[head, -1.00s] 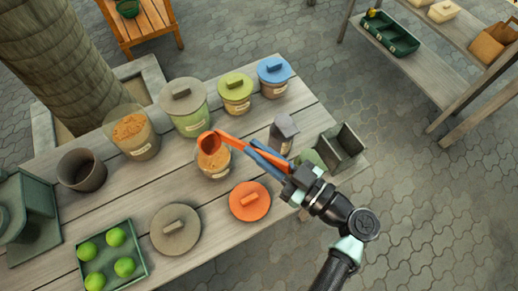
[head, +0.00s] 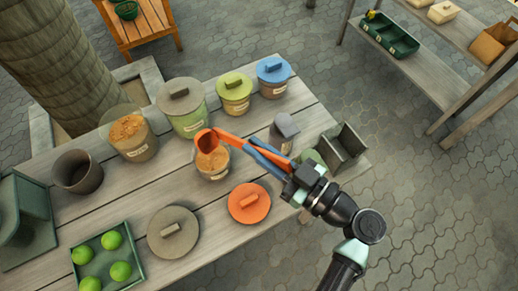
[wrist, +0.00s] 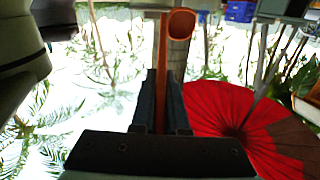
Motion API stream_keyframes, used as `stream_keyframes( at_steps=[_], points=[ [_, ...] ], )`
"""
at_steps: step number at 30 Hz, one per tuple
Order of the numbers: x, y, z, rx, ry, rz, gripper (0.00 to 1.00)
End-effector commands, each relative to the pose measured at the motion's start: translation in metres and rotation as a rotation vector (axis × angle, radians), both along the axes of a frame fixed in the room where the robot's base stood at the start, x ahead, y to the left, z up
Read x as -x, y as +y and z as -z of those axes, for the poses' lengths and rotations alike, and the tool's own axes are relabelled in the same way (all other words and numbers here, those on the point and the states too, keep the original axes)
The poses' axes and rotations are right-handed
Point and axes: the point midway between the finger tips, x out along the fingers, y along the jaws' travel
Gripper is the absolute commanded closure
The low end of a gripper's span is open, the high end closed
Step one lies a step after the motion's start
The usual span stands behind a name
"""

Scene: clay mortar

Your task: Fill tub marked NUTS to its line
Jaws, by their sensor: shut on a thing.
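My gripper (head: 264,156) is shut on the handle of an orange scoop (head: 232,139). The scoop's bowl is tilted above a small clear open tub (head: 213,172) holding orange-brown stuff. In the wrist view the scoop (wrist: 163,60) stands between my gripper's fingers (wrist: 160,100); I cannot tell whether its bowl holds anything. A larger clear open tub (head: 141,151) with similar stuff stands at the left. Both tubs carry labels too small to read, and the fill line cannot be made out. An orange lid (head: 250,208) and a grey lid (head: 174,240) lie in front.
A dark empty pot (head: 78,178) and a green tray (head: 85,270) of green balls are at left.

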Motion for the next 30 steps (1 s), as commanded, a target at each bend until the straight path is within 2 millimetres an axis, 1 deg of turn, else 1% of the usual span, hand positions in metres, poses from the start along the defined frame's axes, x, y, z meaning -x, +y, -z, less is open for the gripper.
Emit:
stream_keyframes(
  at_steps=[9,30],
  points=[
    [-0.005,0.006,-0.019,0.062,0.053,0.000,1.00],
    [-0.023,0.026,-0.050,0.303,0.268,-0.001,1.00]
  ],
)
